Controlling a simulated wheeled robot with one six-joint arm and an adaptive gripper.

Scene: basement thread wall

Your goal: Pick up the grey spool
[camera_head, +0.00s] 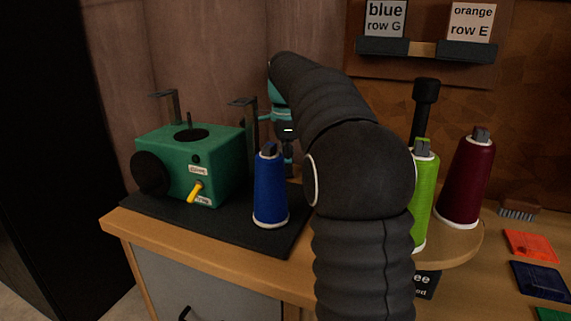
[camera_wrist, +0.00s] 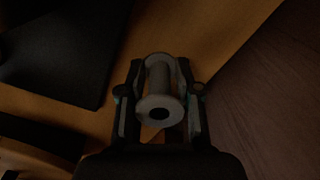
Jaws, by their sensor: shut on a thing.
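The grey spool (camera_wrist: 160,78) shows in the wrist view, lying between the two fingers of my gripper (camera_wrist: 160,100). Its flanged end with a dark hole faces the camera. The fingers are shut on it, one on each side. Wooden surface shows behind it; I cannot tell whether the spool touches it.
A green machine (camera_head: 195,160) with a yellow lever stands on a dark mat (camera_head: 230,232) at left. A blue thread cone (camera_head: 270,190) stands on the mat's right part. Lime (camera_head: 423,190) and maroon (camera_head: 467,180) cones stand right of my arm. A brush (camera_head: 518,210) lies further right.

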